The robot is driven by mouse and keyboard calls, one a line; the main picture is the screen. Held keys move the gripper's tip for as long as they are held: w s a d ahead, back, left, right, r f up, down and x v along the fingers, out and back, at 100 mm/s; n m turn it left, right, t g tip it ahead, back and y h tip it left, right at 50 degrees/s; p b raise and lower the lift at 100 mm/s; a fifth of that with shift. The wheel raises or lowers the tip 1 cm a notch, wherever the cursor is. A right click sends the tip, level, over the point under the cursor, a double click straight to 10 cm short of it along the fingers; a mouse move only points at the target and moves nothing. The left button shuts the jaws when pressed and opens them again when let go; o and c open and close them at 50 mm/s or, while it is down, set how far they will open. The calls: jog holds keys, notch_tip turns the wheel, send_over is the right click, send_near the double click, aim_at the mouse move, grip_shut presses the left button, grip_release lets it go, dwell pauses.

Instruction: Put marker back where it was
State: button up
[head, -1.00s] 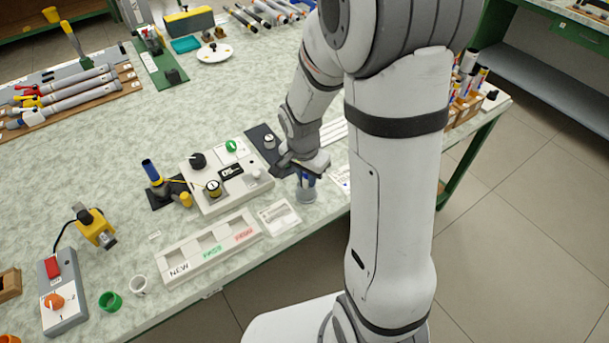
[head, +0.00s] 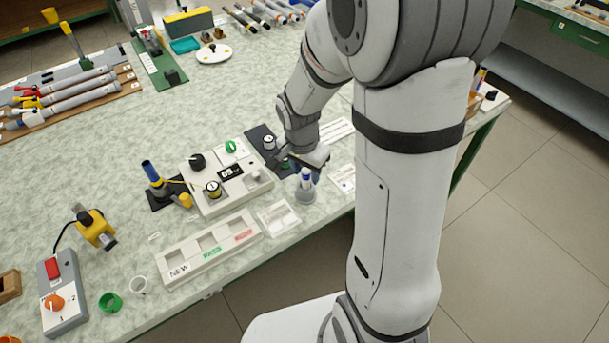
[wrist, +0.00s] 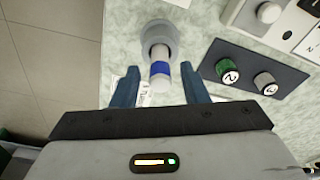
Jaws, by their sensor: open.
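A marker with a white body and a blue band (head: 306,177) stands upright in a round grey holder (head: 306,196) near the front edge of the workbench. In the wrist view the marker (wrist: 160,75) shows end-on, and the grey holder (wrist: 158,36) surrounds its base. My gripper (head: 308,162) is just behind and above the marker in the head view. In the wrist view its two blue fingers (wrist: 160,86) are apart, with the marker's top showing in line with the gap. The fingers do not appear to touch it, and the gripper is empty.
A dark plate with a green and a grey numbered knob (wrist: 248,72) lies beside the holder. A white control box (head: 225,180) stands to the left, with a labelled white tray (head: 215,254) in front. The bench's front edge is close.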

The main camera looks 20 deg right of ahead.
notch_tip(320, 180, up, 8)
jog(key=s+r+n+t+y, duration=0.1)
jog(key=s+r+n, duration=0.5)
jog(key=s+n, duration=0.4)
jog(key=s, duration=0.3)
jog(key=shift+s+a+r+t+p, duration=0.15)
jog(key=shift+s+t+p, duration=0.15)
jog(key=shift+s, duration=0.1)
jog(key=shift+w+p+v, duration=0.2)
jog(key=shift+p+v, duration=0.65)
jog(key=shift+v, duration=0.15)
